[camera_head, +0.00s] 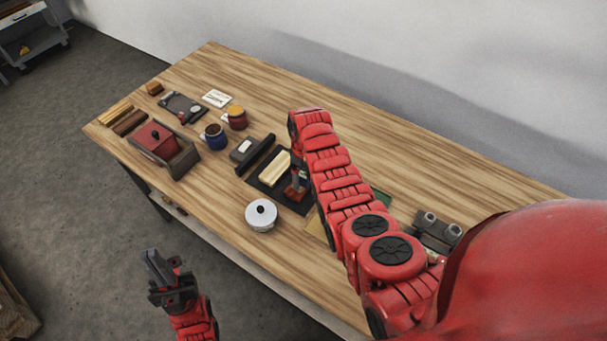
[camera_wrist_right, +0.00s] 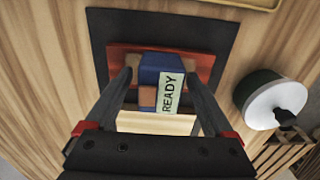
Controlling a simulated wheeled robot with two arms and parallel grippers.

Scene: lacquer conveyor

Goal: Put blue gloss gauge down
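The blue gloss gauge (camera_wrist_right: 164,66) shows in the right wrist view as a blue block with brown side parts and a pale label reading READY. My right gripper (camera_wrist_right: 160,78) has one finger on each side of it and appears closed on it. It is over a red-brown panel (camera_wrist_right: 205,66) on a dark mat (camera_wrist_right: 225,35); I cannot tell if it touches the panel. In the head view my right gripper (camera_head: 296,178) points down at the mat, and the gauge is mostly hidden. My left gripper (camera_head: 170,277) is empty and appears open, off the table's front edge.
A cream block (camera_head: 275,168) lies on the mat beside the panel. A white lidded pot (camera_head: 261,215) stands in front. Blue (camera_head: 215,137) and red-yellow jars (camera_head: 236,118), a red box (camera_head: 155,139) and a dark tray (camera_head: 182,105) stand left. Bare wood lies behind.

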